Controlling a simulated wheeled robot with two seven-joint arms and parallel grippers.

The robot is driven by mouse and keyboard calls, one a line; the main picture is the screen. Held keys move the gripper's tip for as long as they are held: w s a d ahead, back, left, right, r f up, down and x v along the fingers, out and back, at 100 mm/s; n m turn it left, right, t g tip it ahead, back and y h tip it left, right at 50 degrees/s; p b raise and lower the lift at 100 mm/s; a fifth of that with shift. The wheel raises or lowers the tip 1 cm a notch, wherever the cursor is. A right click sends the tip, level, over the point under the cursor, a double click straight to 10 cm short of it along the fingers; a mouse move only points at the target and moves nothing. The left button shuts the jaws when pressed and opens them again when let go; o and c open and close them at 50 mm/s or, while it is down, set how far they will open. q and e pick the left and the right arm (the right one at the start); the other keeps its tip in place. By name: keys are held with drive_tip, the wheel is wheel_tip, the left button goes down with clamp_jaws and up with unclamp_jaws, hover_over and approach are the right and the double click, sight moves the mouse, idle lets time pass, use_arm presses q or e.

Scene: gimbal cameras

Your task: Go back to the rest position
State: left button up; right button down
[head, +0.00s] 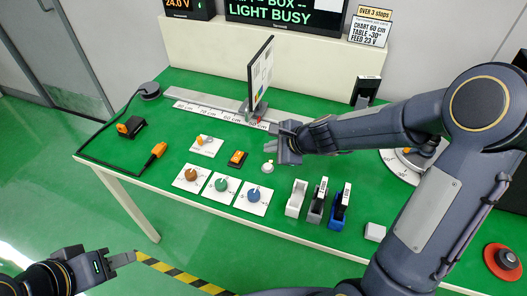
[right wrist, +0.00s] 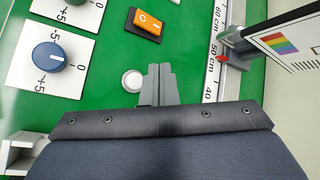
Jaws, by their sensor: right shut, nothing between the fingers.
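My right gripper (head: 270,146) reaches in from the right over the middle of the green table. In the right wrist view its two fingers (right wrist: 158,85) are pressed together with nothing between them, beside a round white button (right wrist: 132,81). Whether they touch the button is not clear. My left gripper (head: 121,258) is at the lower left, off the table and above the floor. Its fingers are small in the head view, and I cannot tell whether they are open or shut.
Floor lies open left of the table.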

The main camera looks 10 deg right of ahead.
drive_tip(key=s+r+n+y+p, duration=0.1)
drive_tip(key=s+r+n, duration=0.8)
drive_tip(key=s+r, duration=0.25)
drive_tip(key=s+d+f+n+g+h+p, duration=0.1)
drive_tip(key=s+d+n, duration=0.4)
drive_tip(key=s, duration=1)
drive_tip(key=n+h, duration=0.1)
drive_tip(key=n, duration=0.2)
drive_tip(key=shift+s+n+g+h, duration=0.3)
drive_tip(key=shift+n+h, duration=0.1)
